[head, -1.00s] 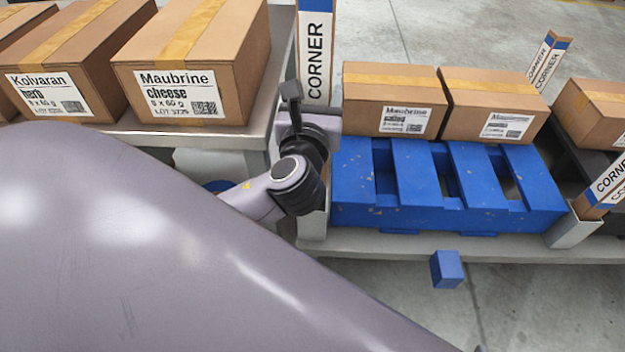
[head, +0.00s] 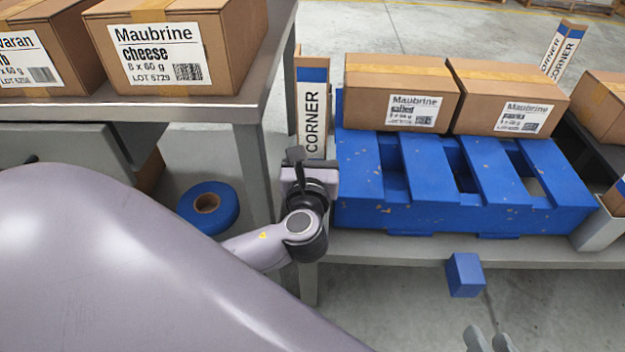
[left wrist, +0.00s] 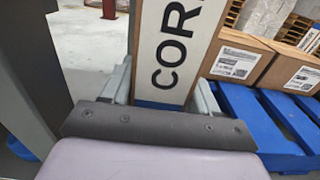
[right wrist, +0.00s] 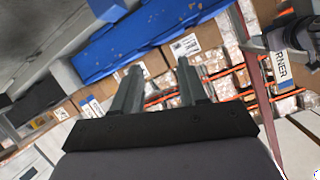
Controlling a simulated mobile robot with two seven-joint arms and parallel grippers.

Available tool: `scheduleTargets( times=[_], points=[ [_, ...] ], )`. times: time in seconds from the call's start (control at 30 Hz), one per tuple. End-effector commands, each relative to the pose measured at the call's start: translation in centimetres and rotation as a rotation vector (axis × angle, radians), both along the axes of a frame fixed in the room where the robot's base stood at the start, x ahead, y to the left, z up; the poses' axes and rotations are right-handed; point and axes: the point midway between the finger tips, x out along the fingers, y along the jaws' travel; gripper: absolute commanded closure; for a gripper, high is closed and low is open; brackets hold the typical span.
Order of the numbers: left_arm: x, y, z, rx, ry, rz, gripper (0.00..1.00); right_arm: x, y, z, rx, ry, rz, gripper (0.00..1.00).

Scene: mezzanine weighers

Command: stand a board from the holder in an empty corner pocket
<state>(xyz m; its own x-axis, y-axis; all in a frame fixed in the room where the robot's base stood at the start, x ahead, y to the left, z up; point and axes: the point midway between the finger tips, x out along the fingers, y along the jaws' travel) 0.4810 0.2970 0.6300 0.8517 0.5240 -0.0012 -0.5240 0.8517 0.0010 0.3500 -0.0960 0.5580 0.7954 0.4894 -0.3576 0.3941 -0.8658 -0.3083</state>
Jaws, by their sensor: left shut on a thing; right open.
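My left gripper (head: 312,168) is shut on an upright corner board (head: 312,112), brown with a blue band and a white CORNER label. The left wrist view shows the board (left wrist: 172,50) between the two fingers. It stands at the left end of the blue pallet (head: 365,180); its lower end is hidden behind the gripper. Another board (head: 564,48) stands behind the pallet's far right. A grey pocket (head: 597,228) at the pallet's front right has part of a board (head: 616,198) in it. My right gripper (head: 487,342) is open and empty at the lower edge.
Two cartons (head: 400,75) (head: 510,80) sit on the pallet's rear. A metal table (head: 225,105) with cartons (head: 185,35) is at the left. A blue tape roll (head: 207,205) lies below it. A blue block (head: 465,274) is in front of the pallet's bench.

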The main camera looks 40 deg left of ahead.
Motion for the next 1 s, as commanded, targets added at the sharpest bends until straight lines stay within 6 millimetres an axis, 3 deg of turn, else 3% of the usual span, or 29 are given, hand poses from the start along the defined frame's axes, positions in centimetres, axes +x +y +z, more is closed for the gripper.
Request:
scheduleTargets(
  times=[0.23, 0.47, 0.87, 0.9, 0.93, 1.0],
  points=[
    [0.0, 0.0, -2.1, 0.002, 0.0, 0.0, 0.73, 0.0, 0.1, -0.3, 0.011, -0.018, 0.005, 0.57],
    [0.0, 0.0, -5.5, 0.001, 0.0, 0.0, 0.73, -0.1, -0.7, -0.6, -0.032, -0.085, -0.009, 0.57],
    [0.0, 0.0, -5.8, 0.001, 0.0, 0.001, 0.73, -0.1, -0.9, -0.3, -0.041, -0.096, -0.013, 0.57],
    [0.0, 0.0, -5.7, 0.0, 0.0, 0.001, 0.27, -0.1, -0.9, -0.2, -0.041, -0.096, -0.013, 0.57],
    [0.0, 0.0, -5.7, 0.0, 0.0, 0.0, 0.18, -0.1, -0.9, -0.2, -0.041, -0.096, -0.013, 0.57],
    [0.0, 0.0, -5.7, 0.0, 0.0, 0.0, 0.15, -0.1, -0.9, -0.2, -0.041, -0.096, -0.013, 0.57]
  ],
)
